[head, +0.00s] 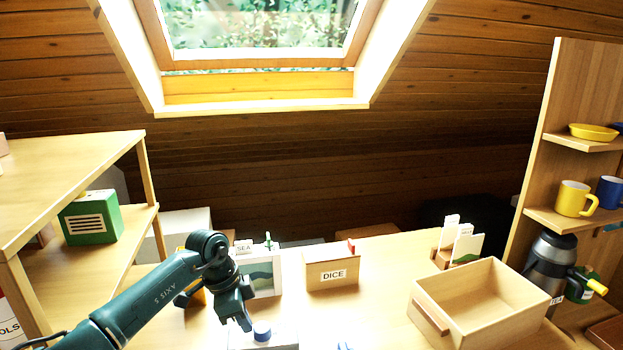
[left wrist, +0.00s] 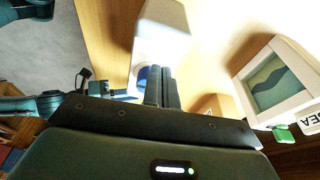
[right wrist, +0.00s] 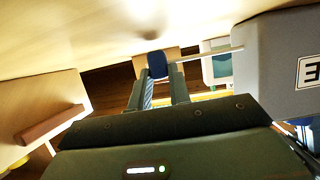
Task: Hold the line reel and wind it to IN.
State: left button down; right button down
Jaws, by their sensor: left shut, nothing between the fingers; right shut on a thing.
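The line reel (head: 262,343) is a pale grey box at the bottom edge of the head view, with a blue cap (head: 262,330) on top. In the right wrist view its grey side (right wrist: 270,60) bears a partly cut-off label, and a thin rod (right wrist: 208,53) runs from it to a blue knob (right wrist: 157,62). My right gripper (right wrist: 158,78) is shut on this knob; it is out of the head view. My left gripper (head: 247,325) is shut and empty beside the reel. In the left wrist view its fingers (left wrist: 162,75) overlap the reel (left wrist: 160,35). The IN mark is not visible.
A framed SEA picture (head: 262,274) and a DICE box (head: 332,273) stand behind the reel. An open wooden box (head: 430,318) is at the right. Shelves flank the table, with a green box (head: 90,217) left and mugs (head: 573,199) right.

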pick_arm(q)
jog(key=shift+a+r, duration=0.1)
jog(key=shift+a, duration=0.3)
notch_tip(320, 180, up, 6)
jog(key=shift+f, duration=0.1)
dwell(0.4)
jog(key=shift+s+d+f, duration=0.2)
jog(key=shift+s+f, duration=0.2)
jog(key=shift+f, duration=0.6)
jog(key=shift+s+d+f, duration=0.2)
jog(key=shift+s+f, duration=0.2)
jog(key=shift+f, duration=0.6)
jog(key=shift+s+d+f, duration=0.2)
jog(key=shift+s+f, duration=0.2)
jog(key=shift+f, duration=0.6)
jog(key=shift+w+d, duration=0.35)
jog(key=shift+d, duration=0.2)
jog(key=shift+w+a, duration=0.1)
jog(key=shift+w, duration=0.1)
